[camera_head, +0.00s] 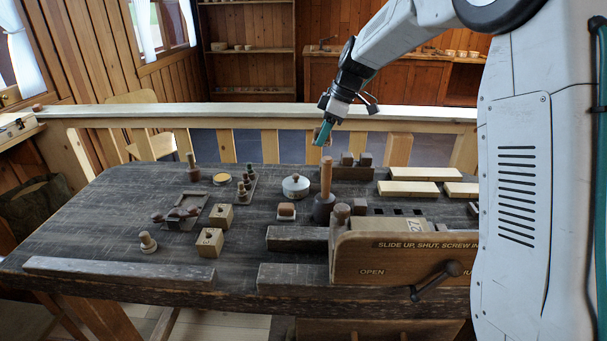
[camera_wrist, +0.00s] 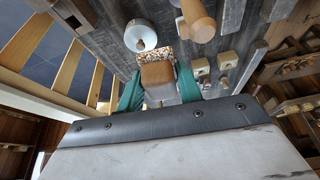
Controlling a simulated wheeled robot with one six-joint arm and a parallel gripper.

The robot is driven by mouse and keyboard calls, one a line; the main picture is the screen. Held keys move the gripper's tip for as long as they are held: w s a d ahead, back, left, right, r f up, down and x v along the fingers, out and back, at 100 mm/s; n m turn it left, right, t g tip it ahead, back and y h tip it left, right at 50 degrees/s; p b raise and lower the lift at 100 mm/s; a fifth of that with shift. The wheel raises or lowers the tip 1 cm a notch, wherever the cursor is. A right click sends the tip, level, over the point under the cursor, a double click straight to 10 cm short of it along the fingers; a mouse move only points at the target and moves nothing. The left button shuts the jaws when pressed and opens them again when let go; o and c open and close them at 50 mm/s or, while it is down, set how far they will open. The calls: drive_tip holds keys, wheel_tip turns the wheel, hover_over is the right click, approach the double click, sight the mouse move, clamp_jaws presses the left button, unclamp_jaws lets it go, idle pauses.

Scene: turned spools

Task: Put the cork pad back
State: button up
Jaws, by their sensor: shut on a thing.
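My gripper (camera_head: 323,133) is raised above the far part of the dark workbench (camera_head: 120,222), over the wooden handle of an upright tool. In the wrist view its green fingers (camera_wrist: 159,88) are shut on the cork pad (camera_wrist: 154,57). The pad has a speckled cork face on a smooth brown block, which lies between the fingers. In the head view the held pad shows only as a small brown patch beside the fingertips, partly hidden by them. It is clear of the bench top.
The upright wooden handle (camera_head: 326,176) stands close below my gripper, beside a white round pot (camera_head: 295,186). A small brown-topped block (camera_head: 286,211) lies in front. A wooden box with a crank (camera_head: 400,258) fills the front right. Pale planks (camera_head: 408,189) lie behind.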

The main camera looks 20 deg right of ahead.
sight(301, 174)
drive_tip(key=w+a+f+m+t, duration=0.1)
drive_tip(key=w+f+m, duration=0.1)
drive_tip(key=w+f, duration=0.5)
drive_tip(key=w+a+f+m, duration=0.1)
drive_tip(key=w+f, duration=0.3)
drive_tip(key=w, duration=0.8)
drive_tip(key=f, duration=0.9)
drive_tip(key=shift+s+d+f, duration=0.1)
drive_tip(key=shift+d+f, duration=0.15)
drive_tip(key=shift+f, duration=0.15)
drive_tip(key=shift+f, duration=0.15)
drive_tip(key=o, duration=1)
